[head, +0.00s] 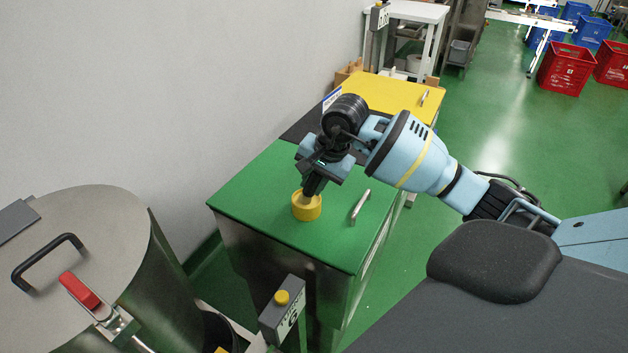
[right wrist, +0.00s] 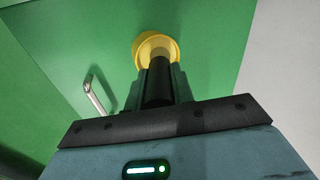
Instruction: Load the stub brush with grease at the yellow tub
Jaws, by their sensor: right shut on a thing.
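My right gripper (head: 312,188) points down just above the tub and is shut on the stub brush. The brush's dark handle (right wrist: 158,84) lies between the fingers in the right wrist view. Its pale lower end is at the tub's mouth; whether it touches the grease I cannot tell. The tub's inside is mostly hidden. My left gripper is not in view.
The green top (head: 260,190) has a metal handle (head: 360,207) to the right of the tub. A yellow-topped cabinet (head: 385,92) stands behind. A large steel drum (head: 110,230) is at the left, and a grey box with a yellow button (head: 282,298) stands in front.

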